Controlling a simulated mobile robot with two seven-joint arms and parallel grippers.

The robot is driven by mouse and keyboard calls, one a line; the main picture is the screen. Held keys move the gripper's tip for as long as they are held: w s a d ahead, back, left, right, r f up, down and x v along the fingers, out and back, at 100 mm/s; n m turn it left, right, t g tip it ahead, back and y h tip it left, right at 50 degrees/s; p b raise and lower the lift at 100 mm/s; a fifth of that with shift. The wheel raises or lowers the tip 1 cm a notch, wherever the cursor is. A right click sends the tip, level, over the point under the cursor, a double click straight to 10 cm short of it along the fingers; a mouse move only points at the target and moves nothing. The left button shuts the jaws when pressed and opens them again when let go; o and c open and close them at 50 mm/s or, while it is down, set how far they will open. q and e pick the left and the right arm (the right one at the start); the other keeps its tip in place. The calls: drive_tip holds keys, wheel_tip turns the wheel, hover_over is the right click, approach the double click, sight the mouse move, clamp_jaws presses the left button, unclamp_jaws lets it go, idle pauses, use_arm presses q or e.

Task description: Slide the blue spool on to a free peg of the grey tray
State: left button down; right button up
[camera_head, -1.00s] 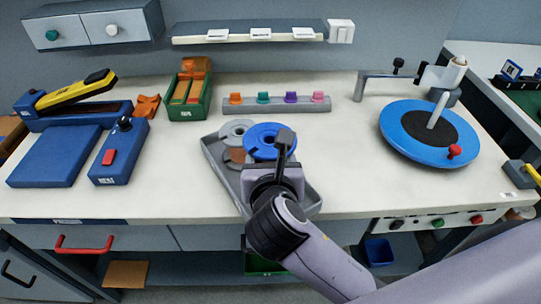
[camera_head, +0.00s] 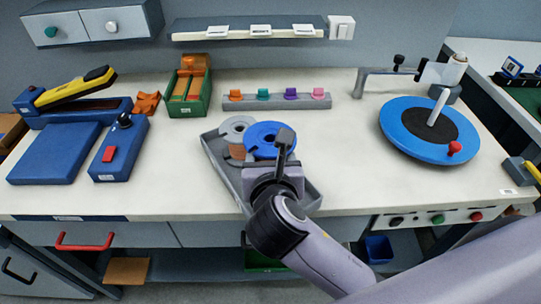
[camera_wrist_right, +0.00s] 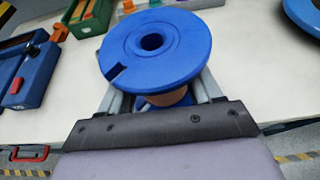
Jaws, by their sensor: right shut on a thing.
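The blue spool (camera_head: 262,138) is over the right back part of the grey tray (camera_head: 222,174). My right gripper (camera_head: 276,150) is shut on it; in the right wrist view the blue spool (camera_wrist_right: 180,62) sits between the fingers, its notched top flange and centre hole facing up. I cannot tell whether its bottom rests on the tray or hangs above it. A grey spool with copper winding (camera_head: 237,150) stands in the tray just left of the blue one. No free peg shows; the spools and my gripper hide much of the tray floor. My left gripper is out of view.
Behind the tray are a green bin (camera_head: 188,104) and a grey rail with several coloured knobs (camera_head: 275,101). A blue turntable (camera_head: 405,135) stands to the right and a blue box with a red switch (camera_head: 118,150) to the left. The bench between tray and turntable is clear.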

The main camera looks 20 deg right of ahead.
drive_tip(key=shift+f, duration=1.15)
drive_tip(key=shift+f, duration=0.2)
idle(0.3)
drive_tip(key=shift+f, duration=1.3)
drive_tip(key=shift+f, duration=0.2)
drive_tip(key=shift+f+b, duration=0.5)
drive_tip(key=shift+f, duration=0.7)
drive_tip(key=shift+s+f, duration=0.1)
drive_tip(key=shift+f, duration=0.2)
